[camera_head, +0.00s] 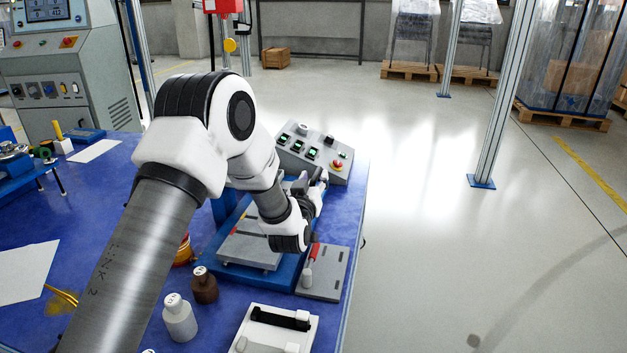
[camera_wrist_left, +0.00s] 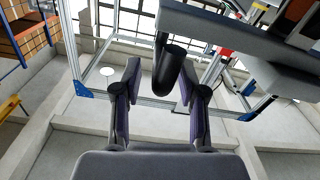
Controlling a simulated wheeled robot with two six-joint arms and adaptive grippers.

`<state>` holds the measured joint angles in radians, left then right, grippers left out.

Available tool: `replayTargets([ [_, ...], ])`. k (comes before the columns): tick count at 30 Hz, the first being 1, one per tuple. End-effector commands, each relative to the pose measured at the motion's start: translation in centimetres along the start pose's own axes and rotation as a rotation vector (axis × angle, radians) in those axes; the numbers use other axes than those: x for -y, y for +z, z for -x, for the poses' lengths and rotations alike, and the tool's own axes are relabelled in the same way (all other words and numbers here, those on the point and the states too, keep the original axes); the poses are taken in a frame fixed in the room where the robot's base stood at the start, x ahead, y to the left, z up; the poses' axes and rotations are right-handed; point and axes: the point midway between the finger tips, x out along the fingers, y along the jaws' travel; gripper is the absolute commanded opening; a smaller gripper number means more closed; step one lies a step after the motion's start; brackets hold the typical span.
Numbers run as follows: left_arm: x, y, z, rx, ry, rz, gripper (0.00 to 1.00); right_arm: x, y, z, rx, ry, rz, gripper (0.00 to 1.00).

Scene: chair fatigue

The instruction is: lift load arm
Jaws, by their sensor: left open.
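My left gripper (camera_head: 314,186) reaches over the blue test rig (camera_head: 207,262) on the table, and my own arm hides much of the rig. In the left wrist view my left gripper (camera_wrist_left: 158,76) is open, its two fingers apart. A dark rounded bar end (camera_wrist_left: 168,72), which may be the load arm, shows between the fingertips, nearer the right finger. It joins a grey beam (camera_wrist_left: 215,38) at the upper right. I cannot tell whether a finger touches it. In the head view the load arm cannot be made out clearly. My right gripper is not in view.
A control box (camera_head: 318,152) with a red button stands behind the rig. A grey plate with a red-handled tool (camera_head: 316,252) lies to its right. The floor right of the table is clear up to a metal post (camera_head: 497,110).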

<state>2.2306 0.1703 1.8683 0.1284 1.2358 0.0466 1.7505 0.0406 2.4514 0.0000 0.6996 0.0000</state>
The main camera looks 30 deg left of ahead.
Motion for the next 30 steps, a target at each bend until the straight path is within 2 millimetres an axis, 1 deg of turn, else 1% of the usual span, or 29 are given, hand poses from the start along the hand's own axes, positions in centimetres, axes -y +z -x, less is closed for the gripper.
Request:
replayTargets([
  [1,0.1,0.4,-1.0,-0.001,0.000,0.000,0.41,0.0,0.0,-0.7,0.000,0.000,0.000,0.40],
  [3,0.1,0.4,-2.2,-0.001,0.000,0.000,0.41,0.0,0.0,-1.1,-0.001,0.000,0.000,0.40],
  [6,0.1,0.3,-3.4,0.002,0.000,-0.001,0.41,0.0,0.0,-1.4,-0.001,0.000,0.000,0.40],
  [9,0.0,0.2,-3.9,0.003,0.000,-0.002,0.41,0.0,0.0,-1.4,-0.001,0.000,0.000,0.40],
  [14,0.0,0.2,-3.9,0.005,0.000,-0.002,0.41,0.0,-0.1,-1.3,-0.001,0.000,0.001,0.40],
  [15,0.0,0.2,-3.8,0.005,0.000,-0.002,0.34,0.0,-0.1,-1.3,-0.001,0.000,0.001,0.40],
  [17,0.0,0.2,-3.8,0.005,0.000,-0.002,0.13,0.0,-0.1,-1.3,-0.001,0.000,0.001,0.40],
  [18,0.0,0.2,-3.8,0.005,0.000,-0.002,0.00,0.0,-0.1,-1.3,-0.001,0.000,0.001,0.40],
  [25,0.0,0.2,-3.8,0.005,0.000,-0.001,0.00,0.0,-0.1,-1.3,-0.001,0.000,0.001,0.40],
  [30,0.0,-0.5,-3.8,0.004,0.000,0.018,0.00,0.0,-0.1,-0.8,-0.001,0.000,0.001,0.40],
])
